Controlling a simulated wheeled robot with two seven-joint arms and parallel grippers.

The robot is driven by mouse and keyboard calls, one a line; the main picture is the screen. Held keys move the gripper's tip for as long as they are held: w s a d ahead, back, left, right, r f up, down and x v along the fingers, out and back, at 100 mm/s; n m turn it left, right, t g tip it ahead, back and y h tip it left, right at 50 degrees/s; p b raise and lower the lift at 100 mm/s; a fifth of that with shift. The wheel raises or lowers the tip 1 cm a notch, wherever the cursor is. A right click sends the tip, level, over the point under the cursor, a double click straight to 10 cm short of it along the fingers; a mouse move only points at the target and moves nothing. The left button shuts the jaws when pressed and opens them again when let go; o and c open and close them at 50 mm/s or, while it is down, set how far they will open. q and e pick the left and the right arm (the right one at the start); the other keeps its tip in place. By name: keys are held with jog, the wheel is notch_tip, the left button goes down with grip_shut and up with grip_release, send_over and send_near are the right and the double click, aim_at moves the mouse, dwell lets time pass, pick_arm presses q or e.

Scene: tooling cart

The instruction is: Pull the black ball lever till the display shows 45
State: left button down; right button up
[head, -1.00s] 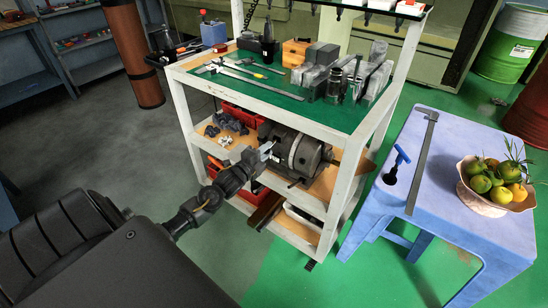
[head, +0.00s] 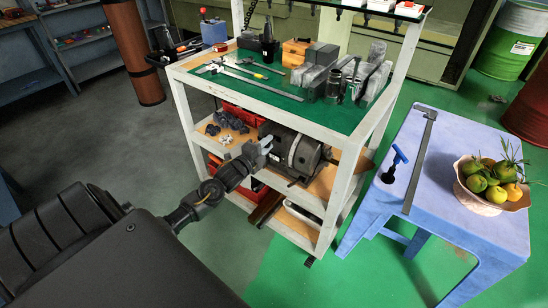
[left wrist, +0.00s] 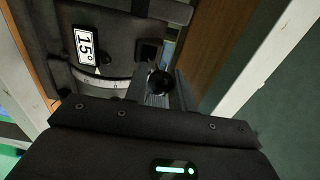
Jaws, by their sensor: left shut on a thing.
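The display (left wrist: 86,45) is a white plate on the dark machine; it appears turned sideways in the left wrist view and reads 15°. The black ball lever's ball (left wrist: 160,82) is at the fingers of my left gripper (left wrist: 155,97), which is shut on it. In the head view my left gripper (head: 262,148) is at the left face of the grey machine (head: 303,152) on the cart's middle shelf. The ball is too small and covered to make out there. A pale curved scale (left wrist: 98,84) shows beneath the display. My right gripper is not in view.
The cart's white frame (head: 191,137) and green top (head: 270,98) stand close around the machine. Dark blue parts (head: 228,122) lie left of it on the same shelf. A blue table (head: 460,219) with a fruit bowl (head: 487,200) is at the right.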

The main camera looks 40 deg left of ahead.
pick_arm(q)
jog(key=shift+w+r, duration=0.1)
jog(key=shift+r, duration=0.4)
jog(key=shift+a+f, duration=0.1)
jog(key=shift+f, duration=0.05)
jog(key=shift+f+b, duration=0.3)
jog(key=shift+f, duration=0.2)
jog(key=shift+s+f, duration=0.25)
jog(key=shift+f, duration=0.35)
jog(key=shift+f+b, duration=0.55)
jog(key=shift+f, duration=0.3)
